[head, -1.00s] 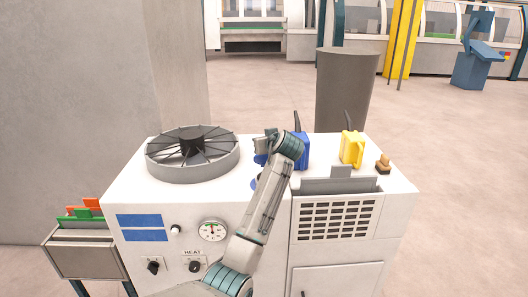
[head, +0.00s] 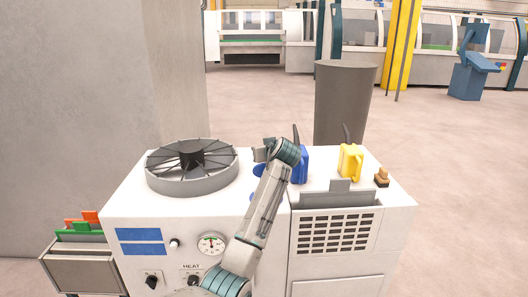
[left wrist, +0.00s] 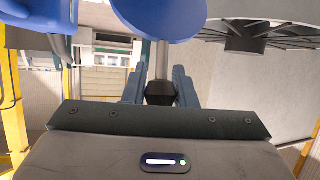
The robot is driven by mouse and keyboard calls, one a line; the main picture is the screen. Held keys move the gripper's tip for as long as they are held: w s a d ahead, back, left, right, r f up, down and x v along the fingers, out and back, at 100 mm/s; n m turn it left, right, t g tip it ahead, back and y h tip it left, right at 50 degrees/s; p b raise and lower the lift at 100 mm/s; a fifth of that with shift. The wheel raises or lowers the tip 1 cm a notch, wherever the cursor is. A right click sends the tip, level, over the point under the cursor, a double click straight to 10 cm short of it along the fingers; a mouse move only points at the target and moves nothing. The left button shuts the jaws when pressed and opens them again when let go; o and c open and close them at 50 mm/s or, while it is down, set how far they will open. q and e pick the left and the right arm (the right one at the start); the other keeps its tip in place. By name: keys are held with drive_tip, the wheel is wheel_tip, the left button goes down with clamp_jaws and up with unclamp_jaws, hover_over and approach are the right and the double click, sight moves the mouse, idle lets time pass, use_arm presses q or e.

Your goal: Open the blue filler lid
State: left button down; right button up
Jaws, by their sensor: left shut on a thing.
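The blue filler lid (head: 257,169) shows in the head view as a small blue patch beside my left gripper, partly hidden by it. In the left wrist view the lid (left wrist: 158,14) is a large blue disc at the top edge, with a grey stem running from it to a dark knob (left wrist: 160,92). My left gripper (left wrist: 159,88) has its two blue-grey fingers on either side of this knob, shut on it. In the head view my left gripper (head: 262,153) is over the machine top, just right of the fan. My right gripper is out of view.
The white machine (head: 130,195) carries a spoked fan (head: 190,181) on the left. A blue can (head: 301,165) stands close behind my wrist. A yellow can (head: 349,163) and a small brown object (head: 382,178) stand further right. A grey bin (head: 343,105) is behind.

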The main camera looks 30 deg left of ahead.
use_arm(q)
drive_tip(key=shift+f, duration=0.45)
drive_tip(key=c, duration=1.5)
unclamp_jaws()
drive_tip(key=o, duration=0.3)
drive_tip(key=shift+w+f, duration=0.1)
drive_tip(key=shift+w, duration=0.05)
drive_tip(key=shift+w+a, duration=0.1)
drive_tip(key=shift+w, duration=0.1)
drive_tip(key=shift+s+d+r+p, duration=0.3)
drive_tip(key=shift+r+p, duration=0.15)
drive_tip(key=shift+r, duration=0.15)
drive_tip(key=shift+s+d+r+p, duration=0.15)
drive_tip(key=shift+d+r+p, duration=0.25)
drive_tip(key=shift+r, duration=0.15)
drive_tip(key=shift+s+d+r+p, duration=0.25)
drive_tip(key=shift+r+p, duration=0.2)
drive_tip(key=shift+r, duration=0.15)
drive_tip(key=shift+s+d+r+p, duration=0.5)
drive_tip(key=shift+d+r+p, duration=0.25)
drive_tip(key=shift+r, duration=0.4)
drive_tip(key=shift+s+d+r+p, duration=0.55)
drive_tip(key=shift+r+p, duration=0.3)
drive_tip(key=shift+r, duration=0.3)
drive_tip(key=shift+s+d+r+p, duration=0.4)
drive_tip(key=shift+d+r+p, duration=0.4)
drive_tip(key=shift+r, duration=0.35)
